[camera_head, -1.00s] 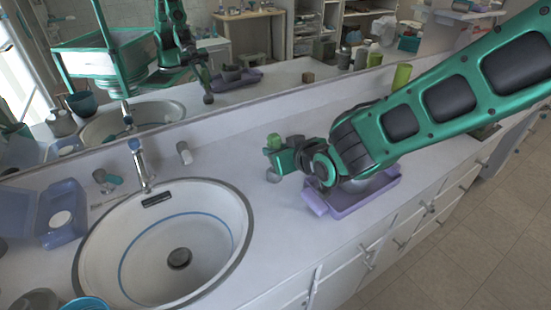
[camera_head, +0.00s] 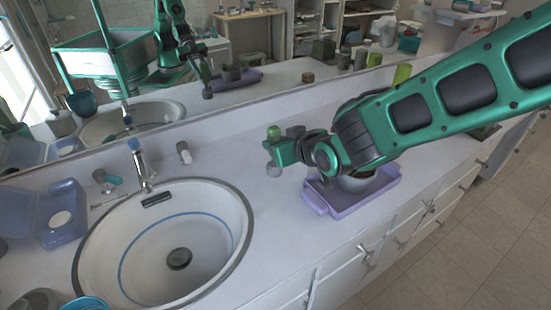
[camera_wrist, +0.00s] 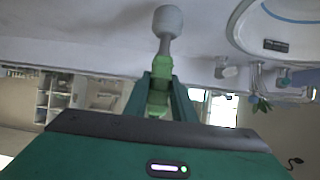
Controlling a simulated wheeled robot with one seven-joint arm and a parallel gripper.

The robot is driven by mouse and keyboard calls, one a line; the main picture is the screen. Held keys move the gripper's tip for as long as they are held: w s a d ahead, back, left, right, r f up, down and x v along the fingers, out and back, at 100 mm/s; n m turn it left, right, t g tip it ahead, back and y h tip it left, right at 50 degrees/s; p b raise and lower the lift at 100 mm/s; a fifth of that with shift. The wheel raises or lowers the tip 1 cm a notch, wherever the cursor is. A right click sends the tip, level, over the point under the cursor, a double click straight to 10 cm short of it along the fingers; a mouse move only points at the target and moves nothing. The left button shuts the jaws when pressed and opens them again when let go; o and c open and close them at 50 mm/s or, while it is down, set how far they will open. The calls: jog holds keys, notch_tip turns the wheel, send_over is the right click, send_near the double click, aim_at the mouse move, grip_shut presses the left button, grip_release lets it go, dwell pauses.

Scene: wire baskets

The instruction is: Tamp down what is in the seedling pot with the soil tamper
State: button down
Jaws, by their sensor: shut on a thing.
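The soil tamper has a green grip and a rounded grey head. My gripper (camera_head: 276,150) is shut on its grip. In the head view the grip's green top (camera_head: 274,131) sticks up above the fingers and the grey head (camera_head: 273,170) hangs below, over the counter left of the tray. In the wrist view the tamper's grey head (camera_wrist: 168,22) points away from my fingers (camera_wrist: 160,90). A grey rounded pot (camera_head: 358,184) stands on a lilac tray (camera_head: 345,207), partly hidden by my arm. I cannot tell if it is the seedling pot, nor see its contents.
A round sink (camera_head: 205,260) with a faucet (camera_head: 139,165) lies left of my gripper. A grey cylinder (camera_head: 184,152) and a green cup (camera_head: 402,74) stand along the mirror wall. A blue-violet tray (camera_head: 62,225) is at the far left. Counter between sink and tray is clear.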

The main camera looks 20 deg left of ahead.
aim_at(274, 128)
jog(key=shift+r, duration=2.35)
jog(key=shift+r, duration=0.1)
jog(key=shift+r, duration=2.4)
jog(key=shift+w, duration=0.1)
